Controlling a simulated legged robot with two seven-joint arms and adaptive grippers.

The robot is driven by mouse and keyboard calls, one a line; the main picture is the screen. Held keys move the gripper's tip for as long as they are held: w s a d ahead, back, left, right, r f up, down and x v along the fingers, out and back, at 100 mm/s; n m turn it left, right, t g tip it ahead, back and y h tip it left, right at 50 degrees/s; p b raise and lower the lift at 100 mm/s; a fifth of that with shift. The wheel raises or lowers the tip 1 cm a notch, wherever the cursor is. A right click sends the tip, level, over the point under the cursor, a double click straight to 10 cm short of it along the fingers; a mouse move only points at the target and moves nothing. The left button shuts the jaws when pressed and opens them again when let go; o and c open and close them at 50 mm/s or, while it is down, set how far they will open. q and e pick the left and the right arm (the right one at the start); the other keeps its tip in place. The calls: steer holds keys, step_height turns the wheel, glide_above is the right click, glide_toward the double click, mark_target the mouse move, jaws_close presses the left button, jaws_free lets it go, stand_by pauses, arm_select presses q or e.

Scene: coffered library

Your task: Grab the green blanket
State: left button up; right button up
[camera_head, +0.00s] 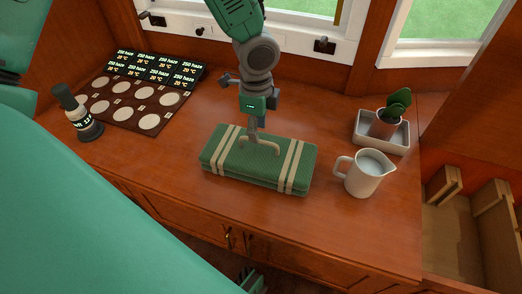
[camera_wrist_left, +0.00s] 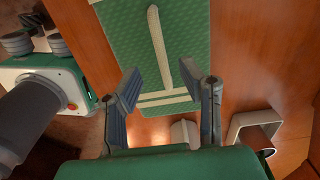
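The green blanket (camera_head: 222,152) lies folded on the wooden counter, bound with two pairs of cream straps and topped by a pale handle. My left gripper (camera_head: 254,133) points down over it, at the handle. In the left wrist view the gripper (camera_wrist_left: 171,80) is open. Its fingers stand apart on either side of the line of the handle, with the blanket (camera_wrist_left: 185,35) beyond them. I see no grip on the blanket. A small green and dark part at the bottom edge of the head view may be my right gripper; it is cut off.
A white milk jug (camera_head: 364,175) stands just right of the blanket. Counter left of the blanket is clear.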

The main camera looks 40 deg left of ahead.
mark_target(260, 142)
arm_select(q)
steer(key=shift+a+f+b, duration=0.3)
steer(key=shift+a+f, duration=0.05)
steer(key=shift+f, duration=0.25)
steer(key=shift+a+f+b, duration=0.3)
steer(key=shift+f, duration=0.25)
steer(key=f, duration=0.1)
steer(key=d+f+b, duration=0.1)
steer(key=f, duration=0.1)
steer(key=shift+w+d+b, duration=0.2)
steer(key=shift+d+b, duration=0.05)
steer(key=shift+b, duration=0.15)
steer(key=shift+d+r, duration=0.2)
steer(key=shift+d, duration=0.25)
steer(key=shift+a, duration=0.35)
jaws_close()
steer(key=shift+a+f, duration=0.2)
steer(key=shift+a, duration=0.3)
steer(key=shift+s+d, duration=0.1)
steer(key=shift+d, duration=0.05)
arm_select(e)
steer(key=shift+a+f, duration=0.2)
steer(key=shift+f, duration=0.45)
steer(key=shift+a+f, duration=0.2)
steer(key=shift+f, duration=0.4)
